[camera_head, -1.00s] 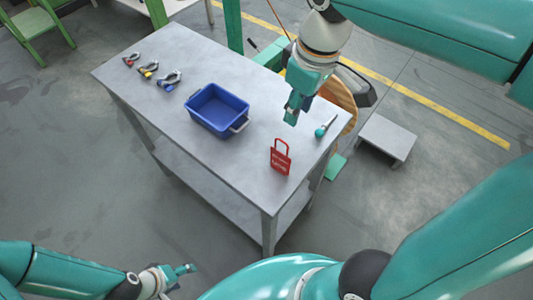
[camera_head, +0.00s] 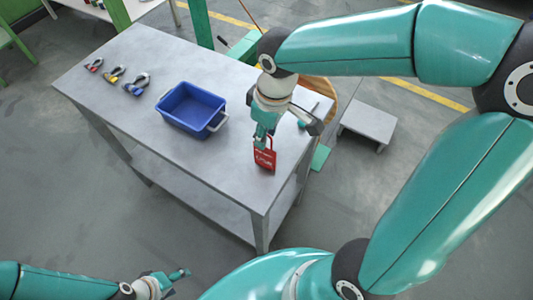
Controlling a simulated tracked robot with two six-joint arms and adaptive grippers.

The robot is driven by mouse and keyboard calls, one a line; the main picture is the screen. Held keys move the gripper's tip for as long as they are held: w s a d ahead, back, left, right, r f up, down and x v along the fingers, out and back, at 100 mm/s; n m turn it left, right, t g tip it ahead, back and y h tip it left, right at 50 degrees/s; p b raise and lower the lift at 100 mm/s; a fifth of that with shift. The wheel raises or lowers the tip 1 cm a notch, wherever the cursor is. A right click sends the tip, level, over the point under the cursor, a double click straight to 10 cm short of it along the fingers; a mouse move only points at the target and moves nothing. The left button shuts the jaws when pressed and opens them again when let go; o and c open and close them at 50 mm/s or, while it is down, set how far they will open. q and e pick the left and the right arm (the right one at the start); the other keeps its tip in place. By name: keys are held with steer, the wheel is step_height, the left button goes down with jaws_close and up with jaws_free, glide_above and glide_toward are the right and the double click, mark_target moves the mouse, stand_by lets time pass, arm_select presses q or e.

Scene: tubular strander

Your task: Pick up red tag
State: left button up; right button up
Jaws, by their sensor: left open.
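The red tag (camera_head: 265,159), with white lettering, is at the right end of the grey table. My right gripper (camera_head: 262,142) is directly over it, and its fingers hide the tag's upper loop. I cannot tell whether the fingers are closed on the loop or only in front of it. My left gripper (camera_head: 180,273) is open and empty at the lower left, away from the table.
A blue bin (camera_head: 190,110) with handles stands mid-table (camera_head: 150,62). A teal-handled tool, partly hidden, lies right of my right gripper. A grey step (camera_head: 368,122) stands beyond the table.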

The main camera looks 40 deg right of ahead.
mark_target(265, 150)
steer(key=shift+w+a+f, duration=0.1)
steer(key=shift+f, duration=1.3)
steer(key=shift+w+a+f, duration=0.1)
steer(key=shift+f, duration=1.3)
jaws_close()
